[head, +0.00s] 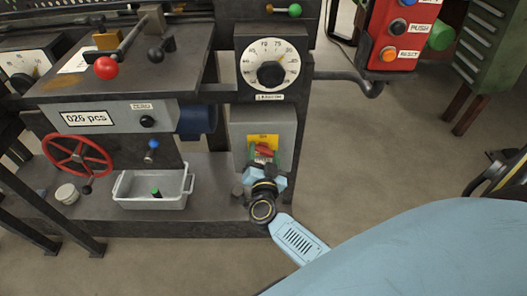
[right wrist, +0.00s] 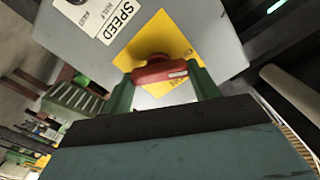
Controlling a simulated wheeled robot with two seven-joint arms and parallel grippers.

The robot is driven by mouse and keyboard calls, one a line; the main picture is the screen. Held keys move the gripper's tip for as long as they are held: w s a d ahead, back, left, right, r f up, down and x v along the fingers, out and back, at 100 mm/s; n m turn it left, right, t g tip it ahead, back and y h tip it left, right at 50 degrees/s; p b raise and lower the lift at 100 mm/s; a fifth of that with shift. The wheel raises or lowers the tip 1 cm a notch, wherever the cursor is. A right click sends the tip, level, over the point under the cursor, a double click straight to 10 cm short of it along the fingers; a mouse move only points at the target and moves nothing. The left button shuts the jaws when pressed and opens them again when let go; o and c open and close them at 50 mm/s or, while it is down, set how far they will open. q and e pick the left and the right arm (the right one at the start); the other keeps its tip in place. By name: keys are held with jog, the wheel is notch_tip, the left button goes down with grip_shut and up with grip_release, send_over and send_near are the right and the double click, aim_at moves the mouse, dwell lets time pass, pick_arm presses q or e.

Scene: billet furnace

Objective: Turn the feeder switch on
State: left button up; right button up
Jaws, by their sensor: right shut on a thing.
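The feeder switch is a red rotary handle (head: 263,149) on a yellow plate, on the front of a grey box (head: 285,128) below the round dial. It also shows in the right wrist view as a red handle (right wrist: 160,72) with a white mark at its right end. My right gripper (head: 262,160) is at the switch, reaching in from the lower right. In the right wrist view its green fingers (right wrist: 160,88) stand on either side of the red handle and are shut on it. The handle lies roughly crosswise in that view. My left gripper is not in view.
A round dial (head: 271,71) sits above the box. A grey tray (head: 155,190) and a red handwheel (head: 77,160) are to the left. A red push-button box (head: 397,35) hangs at upper right. The floor right of the machine is clear.

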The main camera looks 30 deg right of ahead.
jog(key=m, duration=0.2)
jog(key=shift+s+f+m, duration=0.1)
jog(key=shift+m, duration=1.2)
jog(key=shift+f+m, duration=0.1)
jog(key=shift+m, duration=2.4)
jog(key=shift+f+m+b, duration=0.1)
jog(key=shift+m+b, duration=0.25)
jog(key=shift+m, duration=0.55)
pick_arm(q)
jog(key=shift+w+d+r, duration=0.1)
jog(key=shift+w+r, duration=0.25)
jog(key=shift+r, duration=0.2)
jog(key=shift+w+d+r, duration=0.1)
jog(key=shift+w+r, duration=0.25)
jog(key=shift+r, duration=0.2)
pick_arm(e)
jog(key=shift+m, duration=0.4)
